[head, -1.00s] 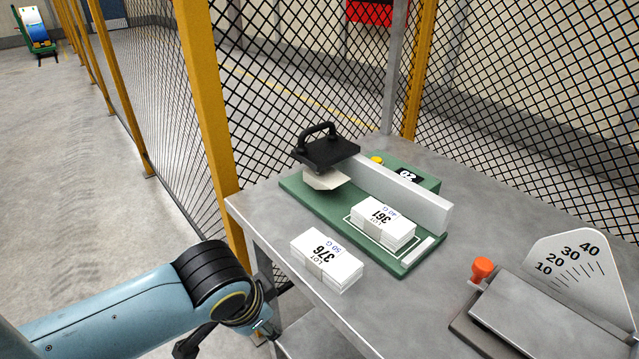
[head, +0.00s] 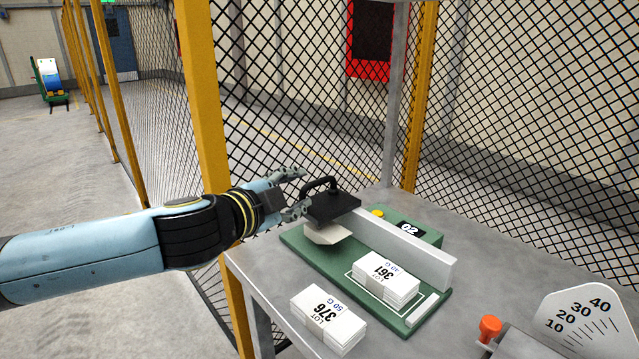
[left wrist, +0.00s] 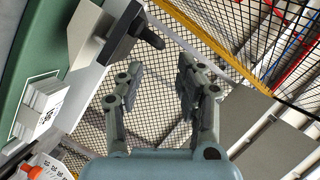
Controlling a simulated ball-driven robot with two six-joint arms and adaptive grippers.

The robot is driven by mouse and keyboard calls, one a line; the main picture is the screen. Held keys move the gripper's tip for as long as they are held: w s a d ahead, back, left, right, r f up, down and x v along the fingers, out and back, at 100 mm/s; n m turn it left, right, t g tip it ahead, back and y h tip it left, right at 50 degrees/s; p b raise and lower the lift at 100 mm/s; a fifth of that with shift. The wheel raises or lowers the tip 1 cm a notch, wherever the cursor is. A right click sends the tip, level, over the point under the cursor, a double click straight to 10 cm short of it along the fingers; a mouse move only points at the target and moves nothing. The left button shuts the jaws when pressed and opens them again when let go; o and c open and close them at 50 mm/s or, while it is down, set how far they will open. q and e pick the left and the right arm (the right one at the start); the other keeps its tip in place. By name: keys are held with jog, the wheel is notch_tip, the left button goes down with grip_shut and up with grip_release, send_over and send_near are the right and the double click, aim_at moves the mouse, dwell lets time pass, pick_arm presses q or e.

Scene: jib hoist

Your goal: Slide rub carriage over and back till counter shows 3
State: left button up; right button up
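The counter (head: 409,229) reads 02. My left gripper (head: 304,191) is open, just left of the handle, its fingers to either side of the handle's level. In the left wrist view the open fingers (left wrist: 158,85) have nothing between them, and the carriage (left wrist: 122,35) is up and left of them. My right gripper is not in view.
A stack of LOT 361 cards (head: 388,282) lies in the white outline on the base. A LOT 376 stack (head: 328,318) is on the grey table (head: 270,285) in front. A scale (head: 578,325) with an orange knob (head: 489,328) stands right. Mesh fence (head: 290,90) rises behind.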

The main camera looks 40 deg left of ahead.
aim_at(315, 185)
pick_arm(q)
jog(key=x, duration=0.9)
grip_shut()
